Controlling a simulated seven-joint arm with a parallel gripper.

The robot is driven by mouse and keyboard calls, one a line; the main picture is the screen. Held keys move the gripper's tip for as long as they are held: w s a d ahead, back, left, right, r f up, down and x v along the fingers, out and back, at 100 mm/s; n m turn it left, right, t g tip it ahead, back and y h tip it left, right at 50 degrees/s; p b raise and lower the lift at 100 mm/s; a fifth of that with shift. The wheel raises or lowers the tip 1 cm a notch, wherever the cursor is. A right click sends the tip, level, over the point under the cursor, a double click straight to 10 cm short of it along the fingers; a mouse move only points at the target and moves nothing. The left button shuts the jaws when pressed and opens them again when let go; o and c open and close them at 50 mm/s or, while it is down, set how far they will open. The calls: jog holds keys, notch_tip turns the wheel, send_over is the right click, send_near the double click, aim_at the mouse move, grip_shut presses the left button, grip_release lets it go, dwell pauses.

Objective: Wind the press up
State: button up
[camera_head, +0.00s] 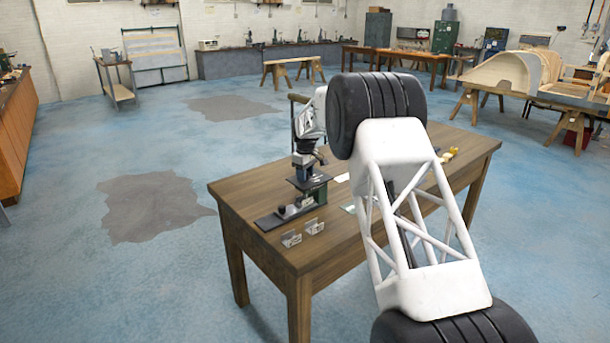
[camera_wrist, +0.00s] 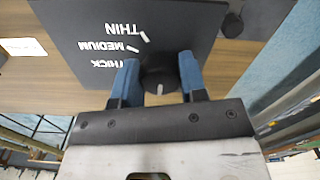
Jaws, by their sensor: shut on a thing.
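In the wrist view a dark plate (camera_wrist: 90,18) carries the words THIN, MEDIUM and THICK with white marks, upside down. The blue fingers are shut on a round black knob (camera_wrist: 158,80) at the plate's edge. The knob's white line points toward the gripper's body.
The wooden table (camera_head: 255,185) has two small clear holders (camera_head: 291,238) at its near left edge and small yellow items (camera_head: 448,154) at its right end. Open blue floor lies left of the table.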

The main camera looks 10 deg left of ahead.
jog(key=shift+n, duration=0.3)
jog(key=o, duration=0.9)
jog(key=shift+o, duration=0.2)
jog(key=shift+r, duration=0.1)
jog(key=shift+r, duration=3.85)
